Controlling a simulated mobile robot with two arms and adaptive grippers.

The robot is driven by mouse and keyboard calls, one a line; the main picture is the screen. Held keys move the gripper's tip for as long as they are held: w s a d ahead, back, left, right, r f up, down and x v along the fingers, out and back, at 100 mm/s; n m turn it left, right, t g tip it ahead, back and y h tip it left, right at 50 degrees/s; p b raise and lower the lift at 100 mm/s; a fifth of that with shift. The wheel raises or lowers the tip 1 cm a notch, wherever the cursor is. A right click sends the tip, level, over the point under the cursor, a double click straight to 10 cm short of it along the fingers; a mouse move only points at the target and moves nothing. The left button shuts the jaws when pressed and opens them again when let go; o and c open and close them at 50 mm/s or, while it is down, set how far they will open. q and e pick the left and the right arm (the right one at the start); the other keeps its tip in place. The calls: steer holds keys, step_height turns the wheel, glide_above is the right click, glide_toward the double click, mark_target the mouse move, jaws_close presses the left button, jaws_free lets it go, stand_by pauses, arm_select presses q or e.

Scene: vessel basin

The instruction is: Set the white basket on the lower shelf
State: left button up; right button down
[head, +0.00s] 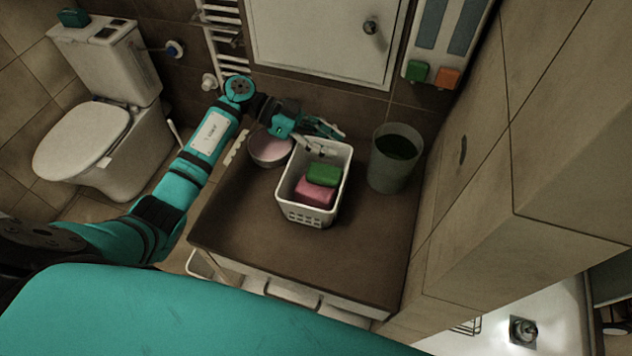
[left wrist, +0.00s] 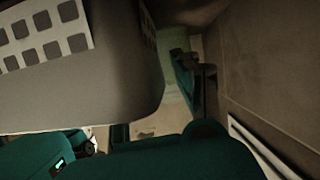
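The white basket (head: 310,217) stands upright on the brown counter top (head: 245,235). It has slotted sides and holds a green block (head: 324,174) and a pink block (head: 315,193). My left gripper (head: 326,140) is at the basket's back rim, its fingers spread apart near the back left corner. Whether they touch the rim is unclear. In the left wrist view the basket wall (left wrist: 75,90), with square holes, fills the upper left close to the camera. The lower shelf is not clearly seen; white parts show below the counter's front edge. My right gripper is out of view.
A pinkish bowl (head: 270,150) stands left of the basket, and a grey-green bin (head: 391,160) stands to its right. A tiled wall (head: 480,190) closes the right side. The counter's front part is clear. A toilet (head: 105,130) is at the far left.

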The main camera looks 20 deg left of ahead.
arm_select(q)
jaws_close()
stand_by(0.3)
steer(key=shift+r+b, duration=0.35)
steer(key=shift+r, duration=1.25)
steer(key=shift+s+r, duration=0.1)
steer(key=shift+s, duration=0.2)
steer(key=r+b, duration=0.2)
glide_above(318, 218)
steer(key=shift+w+f, duration=0.2)
steer(key=shift+w, duration=0.05)
steer(key=w+a+r+n+t+y, duration=0.2)
steer(key=w+a+n+t, duration=0.2)
steer(key=a+n+t, duration=0.2)
steer(key=shift+w+a+r+n+t+y, duration=0.2)
steer(key=shift+a+n+t+y, duration=0.1)
steer(key=shift+t+y, duration=0.15)
